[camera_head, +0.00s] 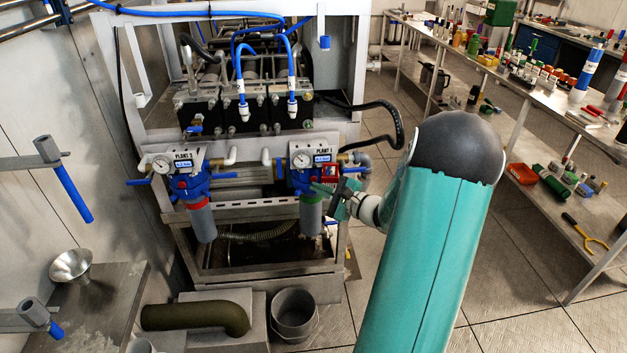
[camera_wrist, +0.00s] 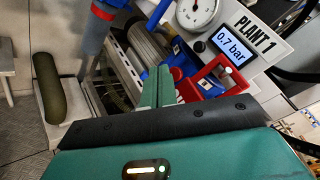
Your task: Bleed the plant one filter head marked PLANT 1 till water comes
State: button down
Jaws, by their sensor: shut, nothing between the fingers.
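The PLANT 1 filter head (camera_head: 301,180) is blue, with a grey bowl (camera_head: 310,217) hanging below it. Its round gauge (camera_head: 302,160) and label panel sit above; in the wrist view the PLANT 1 label (camera_wrist: 254,36) is tilted and the display (camera_wrist: 231,50) reads 0.7 bar. A red bracket-like part (camera_wrist: 208,82) stands at the head beside the display. My gripper (camera_head: 318,187) is at the right front of the head. In the wrist view its teal fingers (camera_wrist: 158,72) are together and empty, left of the red part. Whether they touch the head is unclear. I see no water there.
A similar PLANT 2 head (camera_head: 188,183) with a red ring hangs to the left. A black hose (camera_head: 385,108) loops at the right. Cluttered benches stand far right.

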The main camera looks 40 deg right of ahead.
jog(key=shift+s+a, duration=0.1)
jog(key=s+a, duration=0.1)
jog(key=s, duration=0.1)
jog(key=s+a, duration=0.1)
jog(key=s, duration=0.1)
jog(key=shift+a, duration=0.35)
dwell(0.6)
jog(key=a+r+n+g+y, duration=0.2)
jog(key=a+n+g, duration=0.15)
jog(key=a, duration=0.45)
jog(key=s+a+r+n+g+y, duration=0.1)
jog(key=a+n+g+y, duration=0.2)
jog(key=a, duration=0.4)
jog(key=a+r+n+g+y, duration=0.1)
jog(key=a+r+n+g, duration=0.15)
jog(key=a+n, duration=0.4)
jog(key=s+a+r+n+g+h, duration=0.1)
jog(key=s+a+r+n+h, duration=0.2)
jog(key=s+a+n+h, duration=0.1)
jog(key=s+a+r+n+g+h, duration=0.1)
jog(key=s+a+r+n+h, duration=0.3)
jog(key=s+n, duration=0.3)
jog(key=shift+s+a+r+h, duration=0.2)
jog(key=shift+s+a+h, duration=0.45)
jog(key=shift+s, duration=0.45)
